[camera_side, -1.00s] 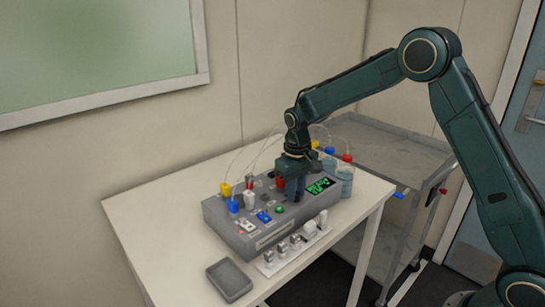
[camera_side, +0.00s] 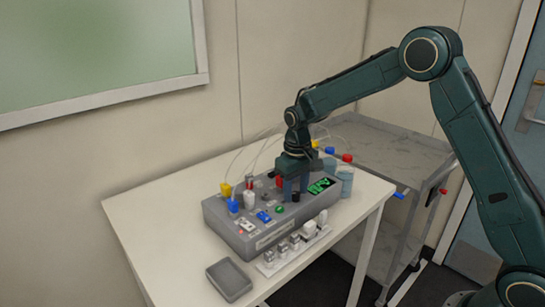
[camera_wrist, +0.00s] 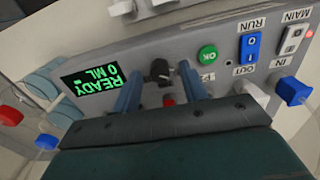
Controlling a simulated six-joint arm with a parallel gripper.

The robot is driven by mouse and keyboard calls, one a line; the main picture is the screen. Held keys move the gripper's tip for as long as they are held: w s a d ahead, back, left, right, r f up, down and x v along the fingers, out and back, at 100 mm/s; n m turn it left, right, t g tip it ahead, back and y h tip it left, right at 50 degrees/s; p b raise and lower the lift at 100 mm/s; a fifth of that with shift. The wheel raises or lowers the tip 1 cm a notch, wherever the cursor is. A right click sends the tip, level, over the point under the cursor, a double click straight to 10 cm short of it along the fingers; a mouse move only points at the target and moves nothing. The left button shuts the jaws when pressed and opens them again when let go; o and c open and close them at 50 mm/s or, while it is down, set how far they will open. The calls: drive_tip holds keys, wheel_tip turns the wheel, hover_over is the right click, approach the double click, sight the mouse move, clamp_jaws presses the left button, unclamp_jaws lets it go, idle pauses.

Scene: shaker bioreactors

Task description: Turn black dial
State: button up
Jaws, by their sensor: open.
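The black dial (camera_wrist: 160,70) is on the grey control box, between the green screen and the green OK button in the wrist view. It also shows in the side view (camera_side: 296,197), small and partly hidden by my gripper. My gripper (camera_wrist: 160,69) is open, its two blue fingers on either side of the dial with gaps to it. In the side view my gripper (camera_side: 295,189) points down over the box. Whether the fingertips touch the box top cannot be told.
The screen (camera_wrist: 95,84) reads READY and 0 ML. An OK button (camera_wrist: 207,53), blue and white switches and colored connectors sit on the box (camera_side: 228,222). Bottles (camera_side: 345,180) stand behind it. A grey tray (camera_side: 229,281) lies on the white table at the front.

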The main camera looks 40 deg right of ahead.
sight(297, 194)
wheel_tip(297, 194, up, 14)
drive_tip(key=shift+f, duration=0.15)
idle(0.5)
drive_tip(key=shift+a, duration=0.1)
drive_tip(key=s+r+t, duration=0.1)
drive_tip(key=s+r, duration=0.3)
drive_tip(key=s, duration=0.4)
drive_tip(key=s+r+t, duration=0.2)
drive_tip(key=s+r, duration=0.2)
drive_tip(key=s, duration=0.4)
drive_tip(key=s+f+t, duration=0.1)
drive_tip(key=s+f, duration=0.1)
drive_tip(key=s, duration=0.6)
drive_tip(key=s+f+t, duration=0.1)
drive_tip(key=s, duration=0.7)
drive_tip(key=shift+a+f+t, duration=0.3)
drive_tip(key=shift+a+f, duration=0.1)
drive_tip(key=shift+a, duration=0.05)
